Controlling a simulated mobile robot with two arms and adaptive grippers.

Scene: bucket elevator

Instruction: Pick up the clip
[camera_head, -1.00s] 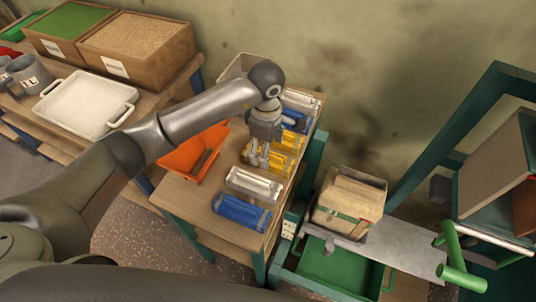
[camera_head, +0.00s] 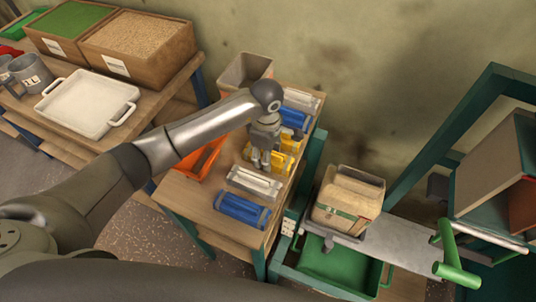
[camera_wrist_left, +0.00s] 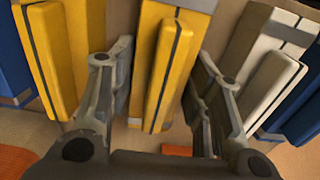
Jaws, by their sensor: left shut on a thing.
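A yellow clip (camera_wrist_left: 172,75) lies between the two fingers of my left gripper (camera_wrist_left: 163,62) in the left wrist view. My left gripper (camera_head: 261,163) is shut on it, pointing down over the wooden table in the head view. There the fingers and wrist hide much of this clip (camera_head: 277,163). A second yellow clip (camera_wrist_left: 52,55) lies beside it, outside the fingers. I cannot tell any gap between the held clip and the table. My right gripper is not in view.
A white clip (camera_head: 254,182) and a blue clip (camera_head: 241,209) lie nearer; another blue clip (camera_head: 295,117) and white clip (camera_head: 301,99) lie farther. An orange bin (camera_head: 199,160) is partly behind my arm.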

